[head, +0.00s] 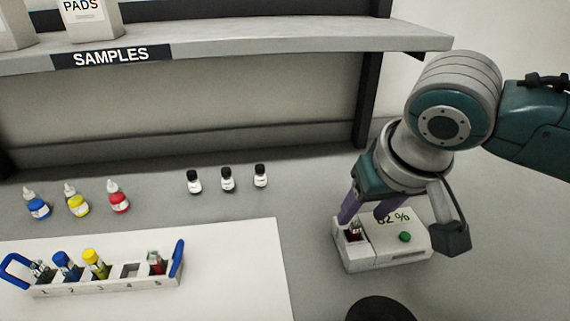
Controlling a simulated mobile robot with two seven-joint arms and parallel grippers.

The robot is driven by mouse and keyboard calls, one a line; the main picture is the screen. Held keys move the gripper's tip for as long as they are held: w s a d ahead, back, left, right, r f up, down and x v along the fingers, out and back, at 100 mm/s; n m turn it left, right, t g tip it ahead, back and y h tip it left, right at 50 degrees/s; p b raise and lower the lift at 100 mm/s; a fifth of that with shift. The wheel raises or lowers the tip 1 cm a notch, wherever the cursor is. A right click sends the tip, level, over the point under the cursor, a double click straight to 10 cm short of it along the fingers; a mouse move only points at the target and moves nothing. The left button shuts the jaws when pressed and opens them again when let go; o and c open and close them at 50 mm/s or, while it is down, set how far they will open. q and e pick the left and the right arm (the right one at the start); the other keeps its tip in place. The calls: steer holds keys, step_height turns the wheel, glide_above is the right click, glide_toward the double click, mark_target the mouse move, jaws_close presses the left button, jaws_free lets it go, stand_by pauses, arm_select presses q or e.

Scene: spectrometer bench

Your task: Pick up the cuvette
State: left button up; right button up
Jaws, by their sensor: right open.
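A small clear cuvette (354,231) with dark red contents stands in the well at the left of the white spectrometer (388,257), whose display reads 82 %. My right gripper (364,217) points down over the spectrometer, its purple fingers apart. One finger is just above or beside the cuvette's top and the other is to its right, in front of the display; I cannot tell whether either touches. The cuvette's lower part is hidden in the well. My left gripper is not in view.
A white rack (108,286) with blue handles holds several vessels; slot 4 is empty. Dropper bottles (78,204) and black-capped vials (227,181) stand behind. A SAMPLES shelf (230,47) overhangs the back. The white mat (235,265) is clear right of the rack.

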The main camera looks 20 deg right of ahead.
mark_target(358, 226)
steer(key=x, duration=0.2)
steer(key=b+x, duration=0.1)
steer(key=x, duration=0.2)
steer(key=shift+d, duration=0.25)
steer(key=shift+c, duration=0.2)
jaws_close()
